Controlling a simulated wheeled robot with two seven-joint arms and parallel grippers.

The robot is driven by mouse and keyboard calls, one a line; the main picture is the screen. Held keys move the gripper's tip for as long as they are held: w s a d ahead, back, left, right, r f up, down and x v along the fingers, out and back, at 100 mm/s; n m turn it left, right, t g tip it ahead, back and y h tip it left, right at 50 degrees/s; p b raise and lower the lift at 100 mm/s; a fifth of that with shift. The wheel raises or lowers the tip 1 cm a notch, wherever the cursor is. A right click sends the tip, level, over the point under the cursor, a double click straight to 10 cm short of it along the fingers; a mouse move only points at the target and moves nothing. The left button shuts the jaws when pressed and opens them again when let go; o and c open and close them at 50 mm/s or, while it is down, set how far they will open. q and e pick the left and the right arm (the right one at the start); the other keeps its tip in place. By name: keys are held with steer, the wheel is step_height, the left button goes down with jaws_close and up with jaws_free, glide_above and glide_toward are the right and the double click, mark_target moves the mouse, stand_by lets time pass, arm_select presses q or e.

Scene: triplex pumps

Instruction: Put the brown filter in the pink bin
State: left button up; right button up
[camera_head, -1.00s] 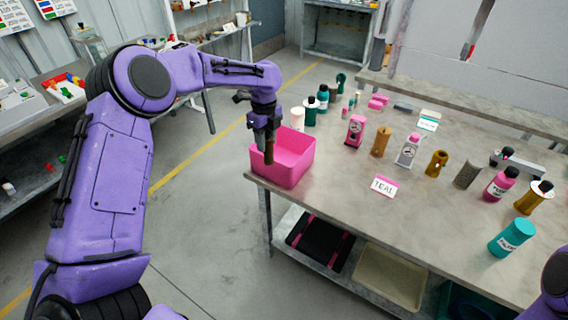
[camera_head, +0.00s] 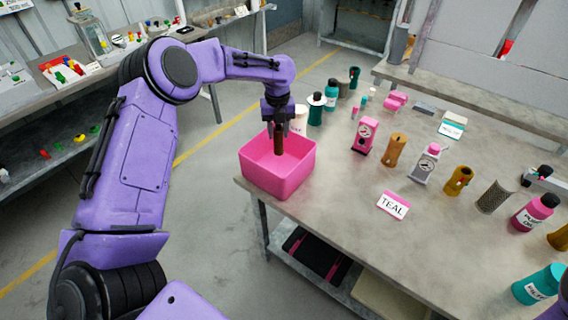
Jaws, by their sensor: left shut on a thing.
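The pink bin (camera_head: 268,182) sits at the near left corner of the grey table. My left gripper (camera_head: 279,132) points down over the bin, shut on a brown filter (camera_head: 279,143). The filter is a slim dark brown upright cylinder, and its lower end overlaps the bin's inside in this view. I cannot tell whether it touches the bin floor. A lighter brown cylinder (camera_head: 395,151) stands on the table to the right. My right gripper is not in view.
A pink gauge bottle (camera_head: 365,136), a grey gauge bottle (camera_head: 425,165), a gold fitting (camera_head: 459,180) and a mesh cylinder (camera_head: 494,196) stand in a row. Teal and white containers stand behind the bin.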

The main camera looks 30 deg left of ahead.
mark_target(278, 150)
arm_select(q)
steer(key=f+p, duration=0.1)
steer(key=f, duration=0.3)
steer(key=f+p, duration=0.1)
steer(key=f, duration=0.3)
steer(key=shift+s+f, duration=0.2)
steer(key=shift+f, duration=0.1)
steer(key=shift+s+d, duration=0.1)
steer(key=shift+f, duration=0.2)
steer(key=o, duration=1)
steer(key=shift+r, duration=0.4)
step_height(278, 150, up, 11)
steer(key=b, duration=0.3)
steer(key=shift+f, duration=0.1)
steer(key=shift+r, duration=0.45)
